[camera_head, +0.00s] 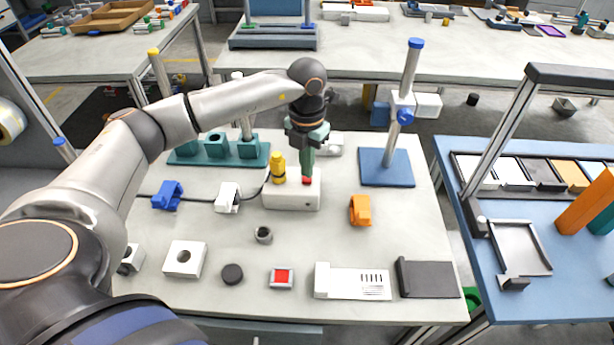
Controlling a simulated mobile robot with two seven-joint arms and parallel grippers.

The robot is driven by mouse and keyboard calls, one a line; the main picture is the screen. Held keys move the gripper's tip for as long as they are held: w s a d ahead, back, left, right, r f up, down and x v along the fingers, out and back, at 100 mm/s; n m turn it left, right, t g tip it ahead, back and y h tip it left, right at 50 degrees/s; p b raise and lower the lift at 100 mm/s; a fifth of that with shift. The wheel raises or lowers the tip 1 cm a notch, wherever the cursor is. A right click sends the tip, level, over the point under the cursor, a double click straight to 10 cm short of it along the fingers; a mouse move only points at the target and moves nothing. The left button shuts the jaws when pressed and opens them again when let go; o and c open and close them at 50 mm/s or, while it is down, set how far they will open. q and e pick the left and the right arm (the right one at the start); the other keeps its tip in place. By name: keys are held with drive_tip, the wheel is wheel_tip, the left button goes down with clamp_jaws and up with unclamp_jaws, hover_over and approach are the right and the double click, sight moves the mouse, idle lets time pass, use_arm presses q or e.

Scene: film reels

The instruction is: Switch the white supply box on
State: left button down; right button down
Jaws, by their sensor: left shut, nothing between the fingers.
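The white supply box (291,198) stands in the middle of the grey table. A yellow part (278,168) stands upright on its left top, and a small red switch (306,181) shows on its right top. My left gripper (306,174) points down over the box, shut and empty. Its fingertips are at the red switch; I cannot tell whether they press it or are just above it. The gripper partly hides the switch, so its position is unclear. A dark cable runs from the left side of the box. My right gripper is not in view.
A white clip (228,197), a blue clip (166,195) and an orange clip (360,210) lie around the box. A teal rack (218,150) and a blue-based stand (387,168) are behind. White and dark plates (428,279) lie at the front right.

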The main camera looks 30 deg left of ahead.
sight(307, 180)
use_arm(q)
drive_tip(key=shift+f+b, duration=0.55)
drive_tip(key=shift+f, duration=0.3)
drive_tip(key=shift+r, duration=0.15)
drive_tip(key=shift+r+p, duration=2.65)
drive_tip(key=shift+r, duration=0.8)
drive_tip(key=shift+f, duration=0.1)
